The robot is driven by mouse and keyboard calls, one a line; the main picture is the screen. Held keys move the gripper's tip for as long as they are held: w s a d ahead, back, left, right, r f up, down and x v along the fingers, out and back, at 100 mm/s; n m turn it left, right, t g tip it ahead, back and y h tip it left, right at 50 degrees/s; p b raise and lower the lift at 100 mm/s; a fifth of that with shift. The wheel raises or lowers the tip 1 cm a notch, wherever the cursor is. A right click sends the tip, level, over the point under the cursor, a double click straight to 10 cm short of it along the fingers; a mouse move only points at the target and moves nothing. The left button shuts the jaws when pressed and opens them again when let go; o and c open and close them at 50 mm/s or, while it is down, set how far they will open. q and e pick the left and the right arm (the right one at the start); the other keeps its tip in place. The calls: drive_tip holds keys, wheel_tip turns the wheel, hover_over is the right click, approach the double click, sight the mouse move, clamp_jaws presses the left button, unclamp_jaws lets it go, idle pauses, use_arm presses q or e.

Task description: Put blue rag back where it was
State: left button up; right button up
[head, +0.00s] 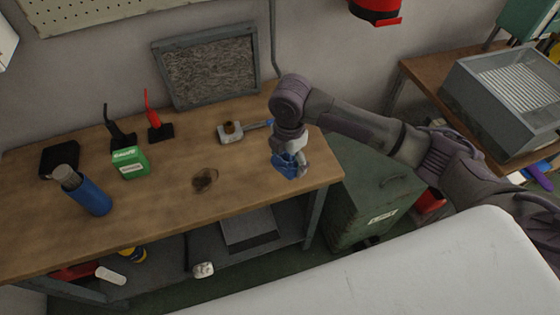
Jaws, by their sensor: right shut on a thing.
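My right gripper (289,150) points down over the right end of the wooden workbench (235,197). It is shut on the blue rag (288,166), which shows as a crumpled blue bundle below the fingers. I cannot tell whether the rag touches the bench top or hangs just above it. Part of the rag is hidden by the gripper. My left gripper is not in view.
A blue bottle (88,195), a green box (130,162) and black and red tools (158,129) stand on the left. A dark stain (205,180) marks the middle. A small metal device (230,133) lies behind the gripper. A green cabinet (372,195) stands right.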

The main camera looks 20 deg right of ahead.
drive_tip(key=w+f, duration=0.1)
drive_tip(key=w, duration=0.1)
drive_tip(key=w+a+f, duration=0.1)
drive_tip(key=shift+w+f, duration=0.2)
drive_tip(key=shift+w, duration=0.2)
drive_tip(key=shift+f+p, duration=0.45)
drive_tip(key=shift+f, duration=1.55)
drive_tip(key=o, duration=0.8)
drive_tip(key=shift+r, duration=0.1)
wheel_tip(320, 180, up, 12)
drive_tip(key=shift+f+b, duration=0.1)
drive_tip(key=shift+b, duration=0.35)
